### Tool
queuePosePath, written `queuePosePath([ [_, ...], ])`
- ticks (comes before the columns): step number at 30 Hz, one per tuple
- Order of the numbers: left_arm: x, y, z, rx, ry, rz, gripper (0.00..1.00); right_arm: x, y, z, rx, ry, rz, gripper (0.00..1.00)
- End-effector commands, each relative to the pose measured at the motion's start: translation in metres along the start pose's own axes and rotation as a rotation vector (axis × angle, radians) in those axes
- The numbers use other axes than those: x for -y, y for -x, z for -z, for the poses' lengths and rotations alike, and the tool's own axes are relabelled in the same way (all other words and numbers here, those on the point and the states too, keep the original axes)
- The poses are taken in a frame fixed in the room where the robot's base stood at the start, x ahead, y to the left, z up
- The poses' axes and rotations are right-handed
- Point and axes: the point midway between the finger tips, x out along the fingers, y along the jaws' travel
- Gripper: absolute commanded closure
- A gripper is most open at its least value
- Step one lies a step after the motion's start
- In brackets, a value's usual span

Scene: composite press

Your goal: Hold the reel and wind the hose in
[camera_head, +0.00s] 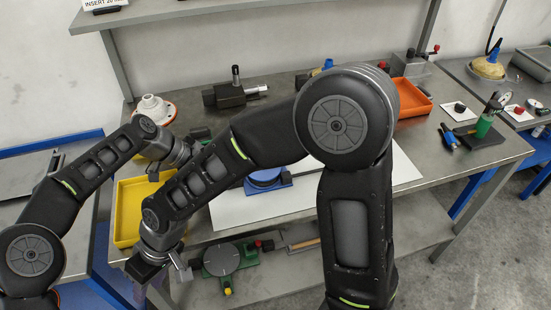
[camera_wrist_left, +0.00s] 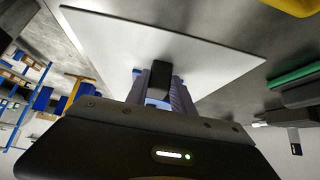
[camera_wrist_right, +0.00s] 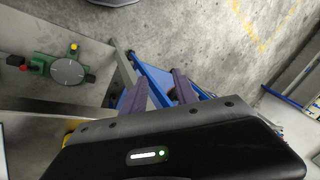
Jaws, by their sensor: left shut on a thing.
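A blue round thing on a blue base (camera_head: 277,183), possibly the reel, stands on the white sheet (camera_head: 245,209), partly hidden behind my right arm. I cannot make out a hose. My left gripper (camera_wrist_left: 159,88) is shut on a small dark block (camera_wrist_left: 160,77) above the white sheet in the left wrist view; in the head view my right arm hides its fingers. My right gripper (camera_wrist_right: 160,90) is open and empty in the right wrist view. In the head view it hangs at the bench's front left, below the yellow tray (camera_head: 125,212).
A green-based device with a grey disc (camera_head: 221,259) sits on the lower shelf, near my right gripper. A white flanged part (camera_head: 153,108), a dark vise (camera_head: 231,95) and an orange tray (camera_head: 411,99) stand on the bench. My right arm crosses over my left.

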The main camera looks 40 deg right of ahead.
Motion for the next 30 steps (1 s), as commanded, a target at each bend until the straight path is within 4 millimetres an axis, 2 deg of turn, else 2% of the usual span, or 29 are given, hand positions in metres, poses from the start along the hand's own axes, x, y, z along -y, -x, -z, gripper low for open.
queuePosePath([
  [1,0.000,0.000,0.000,0.000,0.000,-0.001,1.00,0.019,0.018,0.015,-0.036,-0.027,0.014,0.65],
  [2,0.000,0.000,0.000,0.001,0.000,-0.001,1.00,0.029,0.029,0.023,-0.052,-0.059,0.023,0.65],
  [3,0.000,0.000,0.000,0.000,0.000,-0.001,1.00,0.030,0.047,0.036,-0.071,-0.134,0.027,0.65],
  [4,0.000,0.000,-0.001,0.000,0.000,-0.001,1.00,0.021,0.059,0.045,-0.075,-0.207,0.023,0.65],
  [9,0.000,0.000,0.000,0.000,0.000,0.000,1.00,-0.047,0.119,0.068,-0.078,-0.560,-0.019,0.65],
  [12,0.000,0.000,0.000,0.000,0.000,0.000,1.00,-0.086,0.158,0.072,-0.085,-0.760,-0.037,0.65],
  [16,0.000,0.000,0.000,0.000,0.000,-0.001,1.00,-0.132,0.210,0.065,-0.092,-1.016,-0.053,0.65],
  [20,0.000,0.000,0.000,0.000,0.000,-0.001,1.00,-0.177,0.257,0.048,-0.096,-1.229,-0.078,0.65],
  [22,0.000,0.000,0.000,0.000,0.000,-0.001,1.00,-0.207,0.272,0.037,-0.092,-1.228,-0.134,0.65],
  [27,0.000,0.000,0.000,0.000,0.000,-0.001,1.00,-0.278,0.287,0.013,-0.033,-0.972,-0.317,0.65],
  [30,0.000,0.000,0.000,0.000,0.000,0.000,1.00,-0.308,0.295,-0.001,0.014,-0.859,-0.386,0.65],
])
